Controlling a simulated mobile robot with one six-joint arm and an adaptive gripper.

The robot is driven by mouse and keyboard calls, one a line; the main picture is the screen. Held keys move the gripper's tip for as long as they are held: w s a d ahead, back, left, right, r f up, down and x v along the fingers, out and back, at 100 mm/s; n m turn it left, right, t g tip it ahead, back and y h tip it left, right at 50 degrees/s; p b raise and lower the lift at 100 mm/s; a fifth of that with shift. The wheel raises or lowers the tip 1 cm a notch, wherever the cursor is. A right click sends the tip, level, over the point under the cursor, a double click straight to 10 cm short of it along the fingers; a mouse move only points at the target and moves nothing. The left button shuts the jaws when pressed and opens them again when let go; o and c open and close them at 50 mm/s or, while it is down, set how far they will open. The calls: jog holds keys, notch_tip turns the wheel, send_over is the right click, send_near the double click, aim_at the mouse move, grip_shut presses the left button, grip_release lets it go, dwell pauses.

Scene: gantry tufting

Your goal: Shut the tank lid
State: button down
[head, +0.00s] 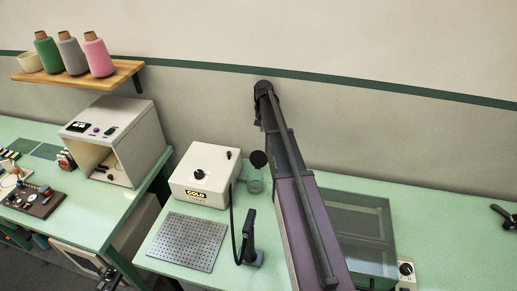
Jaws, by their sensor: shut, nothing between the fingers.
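A see-through, dark-tinted glass tank (384,252) stands on the right-hand green bench, just right of my arm. A tinted clear panel (350,197) slants at its back and upper side and looks like the lid. I cannot tell its exact angle or where it meets the rim. My long dark and purple arm crosses the middle of the head view and hides the tank's left side.
A knobbed box (406,270) sits right of the tank. The bench farther right is mostly clear.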

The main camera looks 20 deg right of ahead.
aim_at(259, 158)
jog(key=shift+f, duration=0.15)
notch_tip(259, 158, down, 10)
jog(key=b, duration=1.1)
jog(key=s, duration=0.1)
jog(key=s+a+r+p, duration=0.1)
jog(key=s+a+p, duration=0.1)
jog(key=shift+r, duration=0.3)
dwell(0.4)
jog(key=shift+s+r, duration=0.1)
